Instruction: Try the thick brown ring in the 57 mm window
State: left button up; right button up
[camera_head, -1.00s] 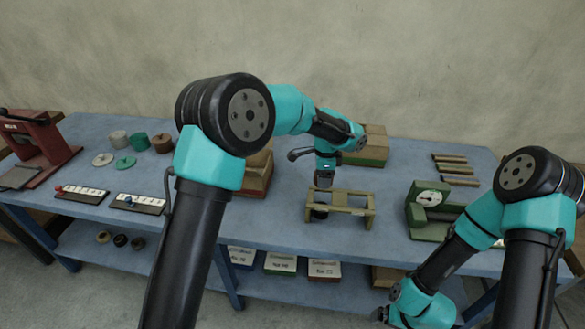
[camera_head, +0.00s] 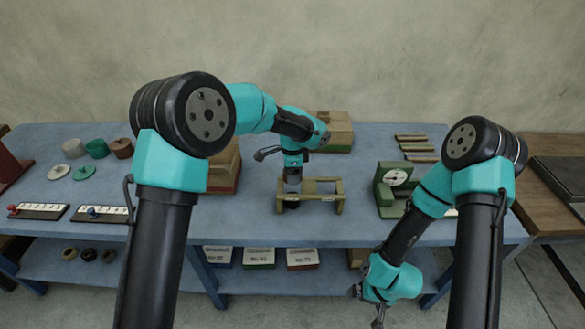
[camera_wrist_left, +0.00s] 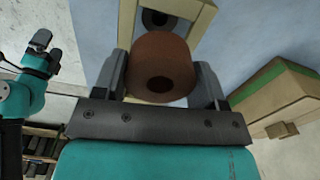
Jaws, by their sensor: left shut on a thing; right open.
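In the left wrist view the thick brown ring (camera_wrist_left: 163,67) sits between the two jaws of my left gripper (camera_wrist_left: 162,78), its round bore facing the camera. The tan gauge frame (camera_head: 309,192) stands on the blue table; part of it shows beyond the ring in the wrist view (camera_wrist_left: 196,18). A dark round piece (camera_wrist_left: 155,19) shows there too, partly hidden by the ring. In the head view my left gripper (camera_head: 292,181) is over the frame's left end; the ring cannot be made out there. My right gripper (camera_head: 379,312) is open and empty, low before the table's front edge.
A green dial gauge (camera_head: 393,188) stands right of the frame. Cardboard boxes (camera_head: 335,131) are behind. Several rolls and discs (camera_head: 96,149) and two marked strips (camera_head: 100,214) lie at left. Boxes and dark rings (camera_head: 88,255) are on the lower shelf.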

pick_arm(q)
jog(key=shift+f, duration=1.3)
jog(key=shift+f, duration=0.5)
dwell(1.1)
jog(key=o, duration=1.1)
jog(key=shift+r, duration=0.15)
jog(key=shift+r, duration=3.35)
